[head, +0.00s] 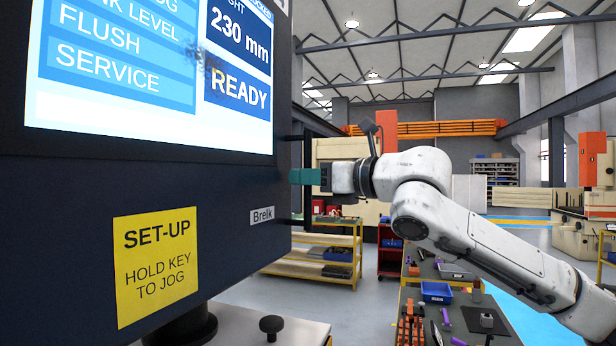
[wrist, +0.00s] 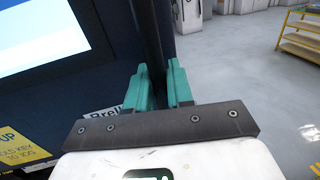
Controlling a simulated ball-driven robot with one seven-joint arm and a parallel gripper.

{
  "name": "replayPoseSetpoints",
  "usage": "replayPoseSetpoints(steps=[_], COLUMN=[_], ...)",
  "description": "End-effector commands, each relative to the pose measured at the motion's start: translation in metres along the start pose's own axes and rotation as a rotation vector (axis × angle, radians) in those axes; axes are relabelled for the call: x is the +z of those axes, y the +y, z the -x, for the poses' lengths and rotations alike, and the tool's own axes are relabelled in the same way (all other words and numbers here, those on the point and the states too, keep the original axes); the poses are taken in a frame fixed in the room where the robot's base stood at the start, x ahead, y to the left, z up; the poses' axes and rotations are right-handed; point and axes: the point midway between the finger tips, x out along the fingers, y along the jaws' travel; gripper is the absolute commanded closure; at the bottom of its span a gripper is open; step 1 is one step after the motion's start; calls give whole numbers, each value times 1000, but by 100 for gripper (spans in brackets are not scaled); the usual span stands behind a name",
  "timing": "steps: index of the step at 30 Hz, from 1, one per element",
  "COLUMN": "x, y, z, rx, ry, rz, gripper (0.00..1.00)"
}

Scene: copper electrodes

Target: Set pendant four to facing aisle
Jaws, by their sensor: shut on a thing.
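A large dark-blue control pendant (head: 60,225) fills the left of the head view, its lit screen (head: 130,70) turned towards my camera at a slant. The screen reads READY and 230 mm. A dark upright handle bar (head: 307,205) stands at the pendant's right edge. My gripper (head: 304,176) reaches it from the right, its teal fingers around the bar. In the wrist view the bar (wrist: 152,40) passes between the two teal fingers of my gripper (wrist: 160,88).
The pendant stands on a dark post (head: 185,328) over a pale surface with a black knob (head: 271,325). A workbench (head: 460,320) with tools and a blue bin lies below my arm. A yellow shelf cart (head: 335,255) stands behind.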

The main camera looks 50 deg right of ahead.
Motion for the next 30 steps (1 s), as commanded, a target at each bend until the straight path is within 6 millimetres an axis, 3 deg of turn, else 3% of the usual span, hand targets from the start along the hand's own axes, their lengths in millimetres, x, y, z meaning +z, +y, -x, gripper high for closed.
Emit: replayPoseSetpoints(steps=[4,5,9,20,30], x=[-2,-2,-1,-1,-3], y=[-3,-3,-2,-1,-3], z=[1,1,0,8,69], rx=[-8,-8,-6,-3,-7], ry=[4,4,3,0,0], rz=[-2,-2,-2,1,0], gripper=[100,76,63,63,63])
